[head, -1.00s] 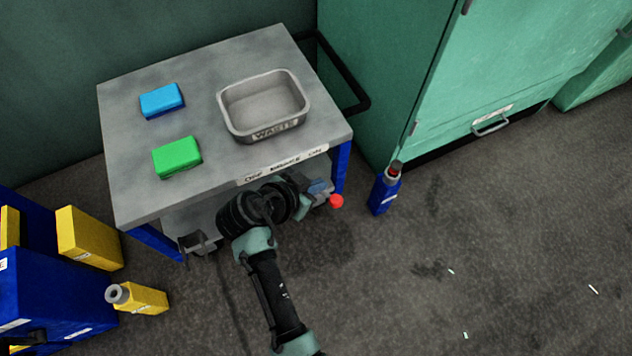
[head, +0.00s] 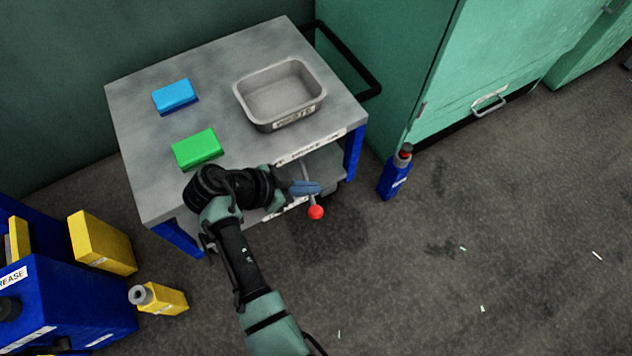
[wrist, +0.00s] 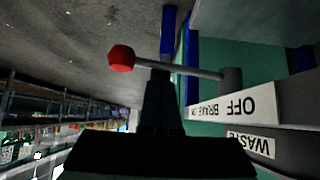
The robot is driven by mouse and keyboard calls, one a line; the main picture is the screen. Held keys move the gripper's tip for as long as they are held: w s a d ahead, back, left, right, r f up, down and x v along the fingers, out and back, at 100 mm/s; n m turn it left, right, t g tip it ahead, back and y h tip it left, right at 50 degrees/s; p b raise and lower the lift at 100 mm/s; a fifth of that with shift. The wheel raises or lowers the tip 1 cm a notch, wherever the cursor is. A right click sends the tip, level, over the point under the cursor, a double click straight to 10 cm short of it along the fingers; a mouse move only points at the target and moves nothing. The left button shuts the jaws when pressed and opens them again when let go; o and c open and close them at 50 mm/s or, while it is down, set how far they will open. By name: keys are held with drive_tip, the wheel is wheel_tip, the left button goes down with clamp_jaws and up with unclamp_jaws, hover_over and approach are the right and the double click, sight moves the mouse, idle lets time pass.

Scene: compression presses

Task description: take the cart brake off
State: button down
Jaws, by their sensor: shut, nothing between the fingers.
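The cart (head: 130,95) has a grey top and a front label strip (head: 322,146). In the wrist view the label (wrist: 238,104) reads OFF, BRAKE and ON, upside down. The brake lever is a grey rod with a red knob (head: 316,212), sticking out from the cart front below the label.
On the cart top are a blue block (head: 175,96), a green block (head: 197,148) and a waste tray (head: 280,95). A blue bottle (head: 393,176) stands on the floor beside the green cabinet (head: 480,60). Yellow containers (head: 104,243) are at lower left. The right floor is mostly open.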

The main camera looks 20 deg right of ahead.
drive_tip(key=shift+w+a, duration=0.2)
drive_tip(key=shift+a, duration=0.5)
drive_tip(key=shift+w+a, duration=0.15)
drive_tip(key=shift+a, duration=0.6)
